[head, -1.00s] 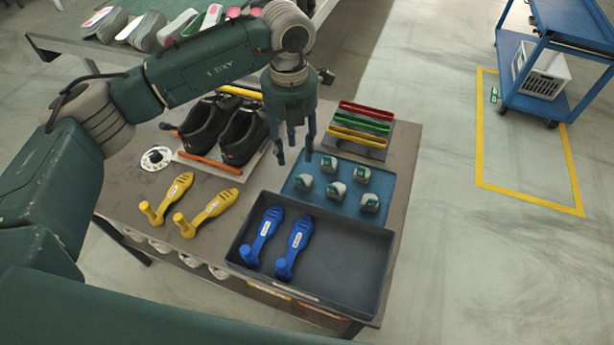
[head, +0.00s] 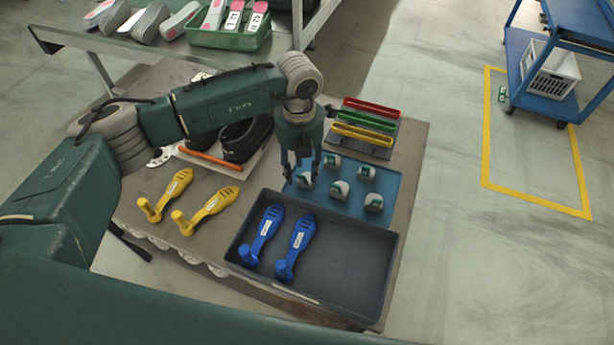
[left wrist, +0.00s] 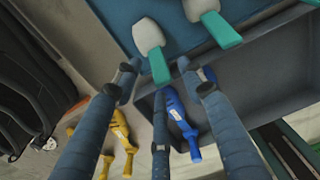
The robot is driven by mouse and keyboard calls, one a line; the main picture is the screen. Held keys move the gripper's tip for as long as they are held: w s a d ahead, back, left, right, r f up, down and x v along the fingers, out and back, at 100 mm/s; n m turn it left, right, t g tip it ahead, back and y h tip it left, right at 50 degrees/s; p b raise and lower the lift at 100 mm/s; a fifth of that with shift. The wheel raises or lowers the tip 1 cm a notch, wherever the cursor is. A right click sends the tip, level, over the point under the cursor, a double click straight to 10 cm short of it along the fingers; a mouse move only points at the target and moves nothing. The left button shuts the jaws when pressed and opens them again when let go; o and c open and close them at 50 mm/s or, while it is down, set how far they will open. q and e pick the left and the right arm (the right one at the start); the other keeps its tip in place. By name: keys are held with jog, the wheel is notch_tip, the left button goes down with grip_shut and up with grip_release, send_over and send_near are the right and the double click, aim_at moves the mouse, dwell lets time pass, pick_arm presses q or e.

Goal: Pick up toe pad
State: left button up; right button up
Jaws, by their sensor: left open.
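The toe pads are small grey-white blocks with green parts. Several stand on a blue mat (head: 395,180): one (head: 333,162) at the back, one (head: 366,173) at the right, one (head: 340,190) in the middle and one (head: 374,203) at the front right. Another toe pad (head: 304,180) is at the left, partly hidden by my left gripper (head: 301,176). The left gripper is open, pointing down right at this pad. In the left wrist view a pad (left wrist: 149,38) lies just beyond the open fingers (left wrist: 160,82), with a second pad (left wrist: 204,10) further right. My right gripper is not in view.
A dark tray (head: 350,255) with two blue shoe-shaped tools (head: 295,245) adjoins the mat's front. Two yellow ones (head: 205,207) lie left. Black shoes (head: 240,140) stand behind, partly covered by my arm. A rack with red, green and yellow bars (head: 365,125) stands behind the mat.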

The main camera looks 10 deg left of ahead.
pick_arm(q)
jog(key=shift+f, duration=1.4)
grip_shut()
jog(key=shift+r, duration=0.1)
